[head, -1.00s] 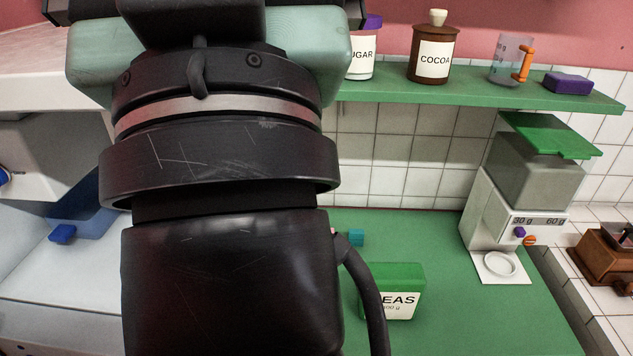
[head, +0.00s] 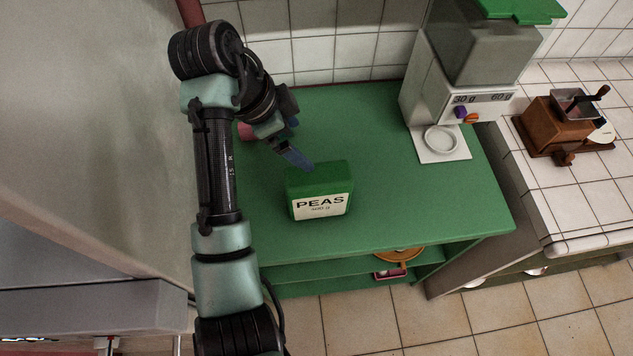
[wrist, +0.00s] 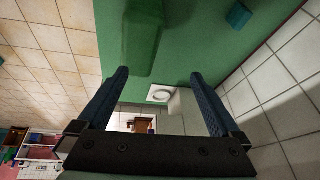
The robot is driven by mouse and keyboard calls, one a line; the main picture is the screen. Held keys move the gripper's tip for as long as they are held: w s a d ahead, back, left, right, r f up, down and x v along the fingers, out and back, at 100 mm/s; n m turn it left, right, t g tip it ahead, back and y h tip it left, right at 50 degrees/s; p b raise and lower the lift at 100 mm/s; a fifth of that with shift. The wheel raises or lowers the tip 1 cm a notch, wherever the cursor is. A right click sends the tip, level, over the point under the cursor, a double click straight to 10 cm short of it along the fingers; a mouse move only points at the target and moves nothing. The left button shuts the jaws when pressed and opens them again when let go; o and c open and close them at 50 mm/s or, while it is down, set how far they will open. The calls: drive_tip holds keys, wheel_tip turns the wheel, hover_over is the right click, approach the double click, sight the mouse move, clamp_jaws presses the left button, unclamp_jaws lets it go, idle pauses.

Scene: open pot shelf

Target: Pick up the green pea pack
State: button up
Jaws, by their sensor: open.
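The green pea pack (head: 321,209) stands upright on the green worktop (head: 400,220) in the head view, its white "PEAS" label facing me. It also shows in the wrist view as a green block (wrist: 140,40) at the upper left, ahead of the fingertips and nearer the left finger. My gripper (head: 302,160) is just above and behind the pack's upper left edge in the head view. In the wrist view my gripper (wrist: 160,75) has its two blue fingers wide apart with nothing between them. Whether a finger touches the pack cannot be told.
A white dispenser (head: 415,105) with a small round dish stands at the back right of the worktop. A brown grinder (head: 560,120) sits on the tiled counter farther right. A small teal block (wrist: 238,15) lies on the worktop in the wrist view. The worktop right of the pack is clear.

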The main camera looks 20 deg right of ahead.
sight(313, 174)
drive_tip(key=shift+s+a+f+m+g, duration=0.3)
drive_tip(key=shift+s+f+m+g, duration=0.4)
drive_tip(key=shift+s+f+g, duration=0.15)
drive_tip(key=b+x, duration=0.4)
drive_tip(key=x, duration=0.2)
drive_tip(key=shift+f, duration=0.15)
drive_tip(key=shift+b+x, duration=0.4)
drive_tip(key=shift+x, duration=0.35)
drive_tip(key=x, duration=0.3)
drive_tip(key=shift+s+f, duration=0.2)
drive_tip(key=shift+s, duration=0.05)
drive_tip(key=shift+d+f, duration=0.2)
drive_tip(key=shift+f, duration=0.35)
drive_tip(key=shift+f, duration=0.25)
drive_tip(key=shift+c, duration=0.2)
drive_tip(key=shift+r, duration=0.1)
clamp_jaws()
